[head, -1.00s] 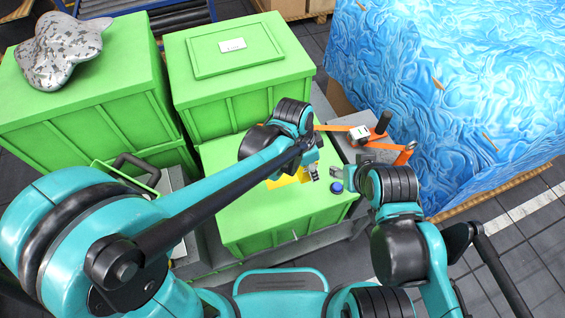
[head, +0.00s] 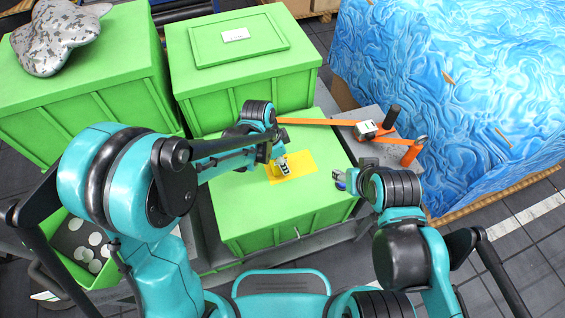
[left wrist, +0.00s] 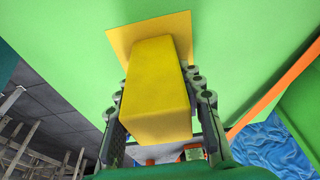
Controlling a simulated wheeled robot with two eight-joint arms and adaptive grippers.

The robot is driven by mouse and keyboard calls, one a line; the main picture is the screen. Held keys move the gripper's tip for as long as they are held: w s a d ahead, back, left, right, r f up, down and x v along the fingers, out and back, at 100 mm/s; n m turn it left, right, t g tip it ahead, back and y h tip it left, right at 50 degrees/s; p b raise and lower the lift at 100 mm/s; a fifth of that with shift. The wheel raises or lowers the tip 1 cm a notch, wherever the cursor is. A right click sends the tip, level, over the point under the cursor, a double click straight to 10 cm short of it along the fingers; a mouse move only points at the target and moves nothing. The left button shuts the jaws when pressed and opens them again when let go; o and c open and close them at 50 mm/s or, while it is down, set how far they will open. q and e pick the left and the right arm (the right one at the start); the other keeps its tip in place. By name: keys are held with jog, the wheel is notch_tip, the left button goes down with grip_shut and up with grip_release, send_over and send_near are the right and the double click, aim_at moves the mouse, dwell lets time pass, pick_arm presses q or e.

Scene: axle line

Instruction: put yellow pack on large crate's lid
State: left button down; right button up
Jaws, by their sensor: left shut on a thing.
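The yellow pack (left wrist: 155,95) is a block between the two fingers of my left gripper (left wrist: 158,85) in the left wrist view. My left gripper (head: 279,162) is shut on it over the front green crate's lid (head: 235,200). A flat yellow square (head: 298,166) lies on that lid; it also shows behind the pack in the left wrist view (left wrist: 120,42). I cannot tell whether the pack touches it. In the head view the gripper mostly hides the pack. My right gripper (head: 341,177) is at the lid's right edge; its opening is unclear.
A small blue round thing (head: 340,186) is by my right gripper. A grey stand (head: 370,150) with an orange strap and tools is right of the crate. Two other green crates (head: 240,75) stand behind; one bears a grey camouflage cushion (head: 58,38). A blue-wrapped load (head: 440,90) stands right.

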pick_arm(q)
jog(key=shift+r, duration=0.1)
jog(key=c, duration=1)
grip_release()
